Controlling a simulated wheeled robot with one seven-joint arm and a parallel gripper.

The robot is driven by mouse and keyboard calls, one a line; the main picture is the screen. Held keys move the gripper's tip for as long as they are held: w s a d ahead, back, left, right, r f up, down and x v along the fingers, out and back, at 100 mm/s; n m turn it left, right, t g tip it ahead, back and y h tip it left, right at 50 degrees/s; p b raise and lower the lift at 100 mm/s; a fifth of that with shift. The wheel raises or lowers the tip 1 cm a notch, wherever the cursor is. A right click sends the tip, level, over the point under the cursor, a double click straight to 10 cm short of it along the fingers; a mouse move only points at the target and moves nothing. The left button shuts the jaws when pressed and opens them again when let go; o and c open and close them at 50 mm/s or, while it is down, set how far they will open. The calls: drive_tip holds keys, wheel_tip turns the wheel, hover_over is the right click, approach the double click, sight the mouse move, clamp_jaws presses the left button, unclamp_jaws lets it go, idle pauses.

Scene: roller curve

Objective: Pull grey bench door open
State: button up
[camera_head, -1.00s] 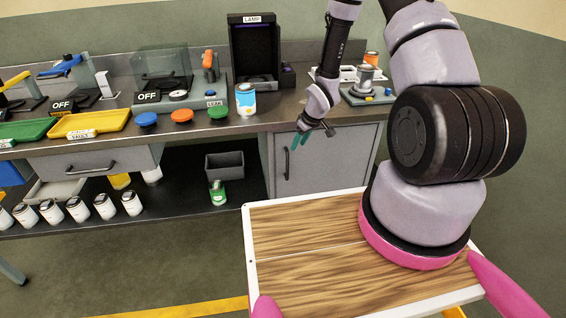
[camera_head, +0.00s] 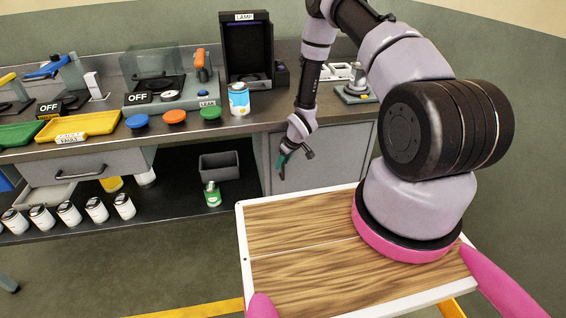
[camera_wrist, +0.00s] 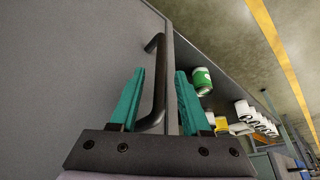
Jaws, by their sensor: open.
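The grey bench door (camera_head: 327,160) is under the right end of the bench and looks shut. In the wrist view its grey face (camera_wrist: 75,55) fills the left side. The door's dark bar handle (camera_wrist: 158,85) shows between the two teal fingers of my gripper (camera_wrist: 157,98); I cannot tell whether either finger touches it. My gripper (camera_head: 282,165) is open at the door's left side in the head view, where it hides most of the handle.
An open shelf (camera_head: 180,200) left of the door holds a grey bin (camera_head: 220,166), a green can (camera_head: 212,195) and several white cans. A grey drawer (camera_head: 85,167) is further left. A wood-topped surface (camera_head: 300,225) is in front. Jars and devices crowd the bench top.

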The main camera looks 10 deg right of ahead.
clamp_jaws()
idle(1.5)
